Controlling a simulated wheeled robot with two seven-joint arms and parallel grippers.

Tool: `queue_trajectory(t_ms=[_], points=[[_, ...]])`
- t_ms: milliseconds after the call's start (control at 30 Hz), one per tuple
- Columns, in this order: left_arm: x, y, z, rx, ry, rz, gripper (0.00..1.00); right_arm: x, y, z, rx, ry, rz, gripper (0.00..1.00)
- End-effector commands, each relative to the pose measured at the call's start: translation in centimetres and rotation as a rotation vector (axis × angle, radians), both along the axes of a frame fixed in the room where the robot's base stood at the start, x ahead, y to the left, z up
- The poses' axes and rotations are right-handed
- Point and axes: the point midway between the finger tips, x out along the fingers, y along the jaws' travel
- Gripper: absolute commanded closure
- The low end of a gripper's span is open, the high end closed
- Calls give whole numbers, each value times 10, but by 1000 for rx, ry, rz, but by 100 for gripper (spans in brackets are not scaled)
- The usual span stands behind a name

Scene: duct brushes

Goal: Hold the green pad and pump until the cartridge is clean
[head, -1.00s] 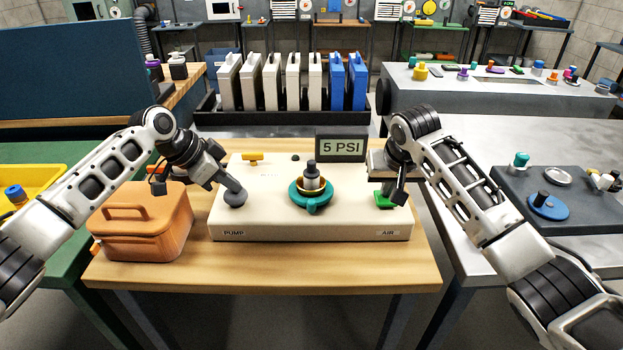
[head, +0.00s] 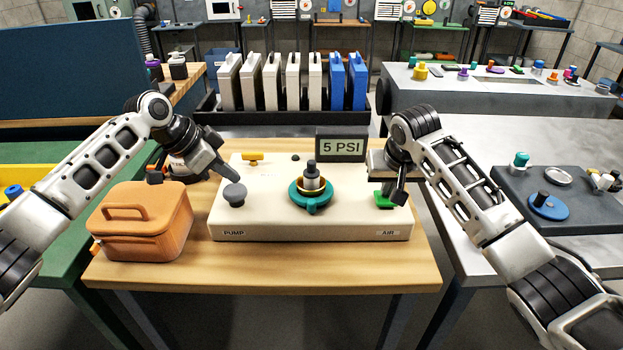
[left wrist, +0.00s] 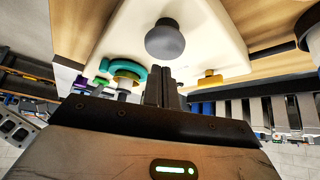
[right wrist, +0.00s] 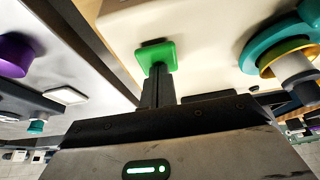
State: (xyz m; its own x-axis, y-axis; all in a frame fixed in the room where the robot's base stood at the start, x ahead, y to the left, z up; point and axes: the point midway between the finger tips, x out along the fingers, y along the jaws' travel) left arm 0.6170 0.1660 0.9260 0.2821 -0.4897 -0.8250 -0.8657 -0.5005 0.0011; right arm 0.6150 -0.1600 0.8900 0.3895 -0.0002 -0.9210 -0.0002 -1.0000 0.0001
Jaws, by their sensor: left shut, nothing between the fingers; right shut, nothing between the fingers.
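The cream station (head: 265,222) stands on the wooden bench, labelled PUMP at left and AIR at right. The grey pump knob (head: 235,195) is at its left; it also shows in the left wrist view (left wrist: 165,40). My left gripper (head: 234,177) is shut and empty, just above the knob and apart from it. The green pad (head: 383,201) is at the AIR end. My right gripper (right wrist: 158,70) is shut, its fingertips on the pad, apparently touching it. The cartridge (head: 312,183), dark-topped and silver, stands upright in a teal ring (head: 311,201). Its cleanliness cannot be told.
A display (head: 341,147) behind the station reads 5 PSI. An orange lidded case (head: 140,225) stands left of the station, a yellow lever (head: 253,157) at its back. White and blue upright cases (head: 292,82) stand in a black rack behind. The bench front is clear.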

Motion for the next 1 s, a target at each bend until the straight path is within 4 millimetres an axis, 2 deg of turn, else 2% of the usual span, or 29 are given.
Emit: queue_trajectory(t_ms=[533,1000], points=[[0,0,55,1,-3,-1,100,0,0,-1,0,1,0,100],[0,0,61,0,0,-1,100,0,0,1,0,1,0,100]])
